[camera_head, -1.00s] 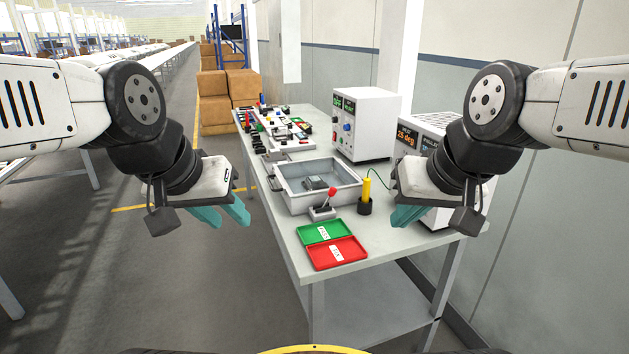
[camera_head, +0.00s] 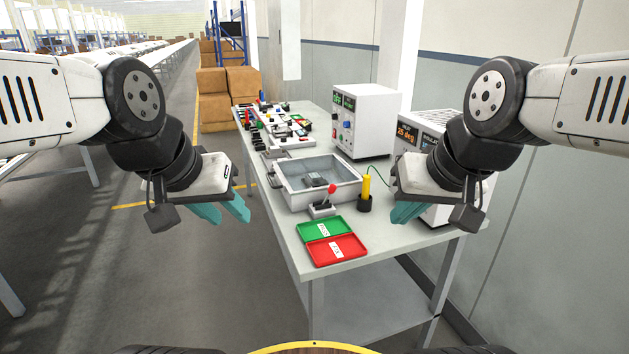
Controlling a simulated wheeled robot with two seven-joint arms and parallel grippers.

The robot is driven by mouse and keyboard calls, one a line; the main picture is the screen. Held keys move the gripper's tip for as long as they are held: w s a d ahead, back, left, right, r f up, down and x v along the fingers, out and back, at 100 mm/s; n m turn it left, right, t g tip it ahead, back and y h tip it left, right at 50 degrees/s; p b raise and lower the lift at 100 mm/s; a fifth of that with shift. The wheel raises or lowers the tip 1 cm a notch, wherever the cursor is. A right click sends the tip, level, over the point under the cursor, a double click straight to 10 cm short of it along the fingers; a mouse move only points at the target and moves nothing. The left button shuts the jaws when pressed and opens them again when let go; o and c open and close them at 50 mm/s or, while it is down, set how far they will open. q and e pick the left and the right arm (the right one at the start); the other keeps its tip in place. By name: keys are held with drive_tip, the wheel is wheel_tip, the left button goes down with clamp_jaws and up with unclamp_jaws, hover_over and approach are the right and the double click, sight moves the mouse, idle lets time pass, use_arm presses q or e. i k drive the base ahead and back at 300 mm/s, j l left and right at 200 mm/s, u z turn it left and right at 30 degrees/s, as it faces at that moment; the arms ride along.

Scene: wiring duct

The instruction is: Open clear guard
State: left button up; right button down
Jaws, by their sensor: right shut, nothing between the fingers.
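A grey box (camera_head: 320,200) stands on the workbench, with a dark part (camera_head: 314,180) inside. Its top looks clear or open; I cannot make out a separate clear guard. My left gripper (camera_head: 221,212) hangs left of the bench, beyond its edge, with its two teal fingers apart and nothing between them. My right gripper (camera_head: 405,212) is over the right side of the bench, right of the box and apart from it. Its teal fingers are together and empty.
A red-knobbed lever (camera_head: 331,189) stands in front of the box, beside a yellow tool in a black holder (camera_head: 366,190). Green (camera_head: 324,229) and red (camera_head: 336,250) trays lie at the near end. Instrument boxes (camera_head: 366,122) stand along the back. Small parts (camera_head: 271,128) crowd the far end.

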sight(284, 183)
drive_tip(key=i+j+u, duration=0.1)
drive_tip(key=i+u, duration=0.55)
drive_tip(key=i, duration=0.15)
